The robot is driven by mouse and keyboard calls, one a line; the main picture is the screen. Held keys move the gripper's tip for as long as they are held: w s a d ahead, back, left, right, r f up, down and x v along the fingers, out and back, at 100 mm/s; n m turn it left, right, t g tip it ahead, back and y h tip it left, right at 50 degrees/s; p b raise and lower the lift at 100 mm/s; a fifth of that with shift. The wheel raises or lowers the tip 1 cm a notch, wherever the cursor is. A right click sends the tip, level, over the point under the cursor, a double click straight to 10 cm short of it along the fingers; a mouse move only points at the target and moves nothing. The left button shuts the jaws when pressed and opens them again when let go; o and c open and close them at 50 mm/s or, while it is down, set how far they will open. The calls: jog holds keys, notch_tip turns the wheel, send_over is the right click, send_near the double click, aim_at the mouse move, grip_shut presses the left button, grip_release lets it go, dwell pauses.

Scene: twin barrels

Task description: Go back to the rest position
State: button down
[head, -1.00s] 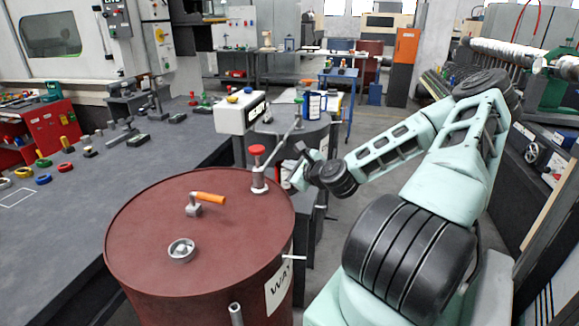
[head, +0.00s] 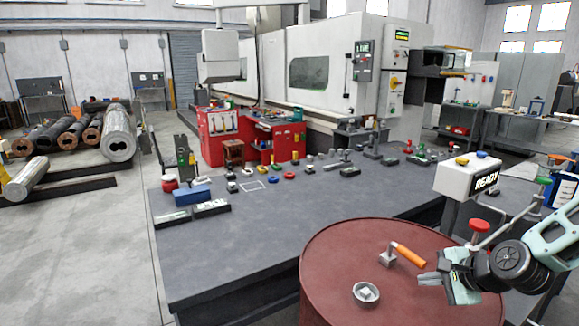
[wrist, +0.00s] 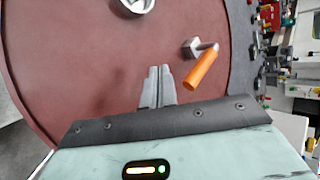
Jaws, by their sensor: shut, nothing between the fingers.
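My gripper (head: 436,283) is over the right part of the red barrel top (head: 335,262) in the head view. Its fingers are shut and empty. In the wrist view my gripper (wrist: 157,72) shows its two fingers together above the red barrel top (wrist: 75,70). A round metal cap (head: 366,294) sits on the barrel nearer the camera.
A red-knobbed valve (head: 479,226) and a white READY sign box (head: 468,178) are close behind my gripper. A dark grey workbench (head: 270,225) with several small parts lies to the left. Open floor (head: 110,240) is at far left.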

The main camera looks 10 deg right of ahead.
jog(key=s+a+n+g, duration=0.4)
jog(key=a+n, duration=0.4)
jog(key=a, duration=0.2)
jog(key=s+a+r+n+g+h, duration=0.1)
jog(key=s+a+r+n+g, duration=0.1)
jog(key=s+a+r+n, duration=0.4)
jog(key=s+a+r+n+g+h, duration=0.2)
jog(key=s+a+r+n, duration=0.5)
jog(key=s+n, duration=0.4)
jog(key=s+a, duration=0.1)
jog(key=s, duration=0.3)
jog(key=shift+s+a, duration=0.25)
jog(key=shift+w, duration=0.1)
dwell(0.5)
